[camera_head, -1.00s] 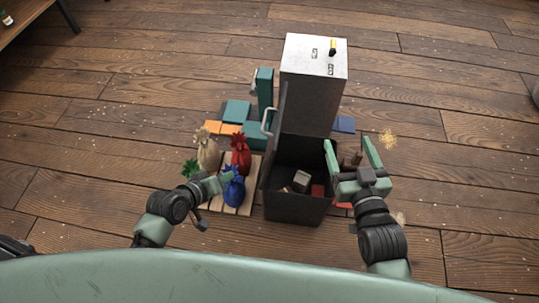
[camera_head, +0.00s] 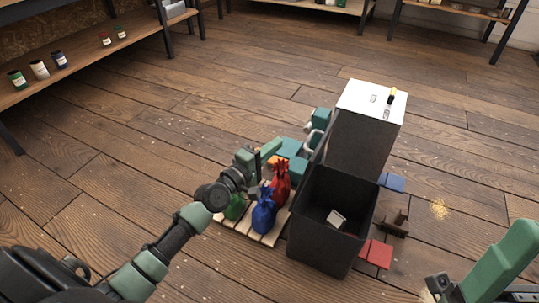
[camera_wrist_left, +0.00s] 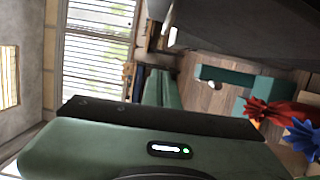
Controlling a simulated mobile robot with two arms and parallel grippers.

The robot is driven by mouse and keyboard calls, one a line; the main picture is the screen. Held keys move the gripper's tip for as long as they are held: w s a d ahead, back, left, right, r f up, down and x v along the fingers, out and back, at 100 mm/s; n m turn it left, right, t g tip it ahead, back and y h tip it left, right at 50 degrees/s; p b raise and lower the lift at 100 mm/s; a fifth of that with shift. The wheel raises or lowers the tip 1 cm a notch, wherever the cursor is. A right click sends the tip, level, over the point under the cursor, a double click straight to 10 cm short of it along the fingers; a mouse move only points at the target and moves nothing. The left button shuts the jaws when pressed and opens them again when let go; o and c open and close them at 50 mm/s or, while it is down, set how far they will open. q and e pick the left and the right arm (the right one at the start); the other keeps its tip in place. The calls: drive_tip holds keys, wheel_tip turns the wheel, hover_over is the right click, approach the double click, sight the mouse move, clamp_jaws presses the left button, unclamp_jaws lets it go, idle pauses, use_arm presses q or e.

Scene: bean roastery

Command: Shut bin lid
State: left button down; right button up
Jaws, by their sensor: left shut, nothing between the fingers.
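The dark bin (camera_head: 318,235) stands open on the floor, with a small pale block (camera_head: 336,218) inside. My left gripper (camera_head: 268,149) is shut and empty, to the left of the lid and above the sacks, apart from the handle as far as I can tell.
A tall dark cabinet (camera_head: 362,145) with a white top stands behind the bin. Red (camera_head: 281,183) and blue (camera_head: 264,213) sacks stand on a slatted pallet (camera_head: 265,237) left of it. Red (camera_head: 378,254) and blue (camera_head: 393,182) pieces lie right.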

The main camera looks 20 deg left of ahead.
use_arm(q)
drive_tip(key=w+d, duration=0.4)
drive_tip(key=d, duration=0.1)
drive_tip(key=shift+w+d, duration=0.15)
drive_tip(key=shift+w, duration=0.05)
idle(0.4)
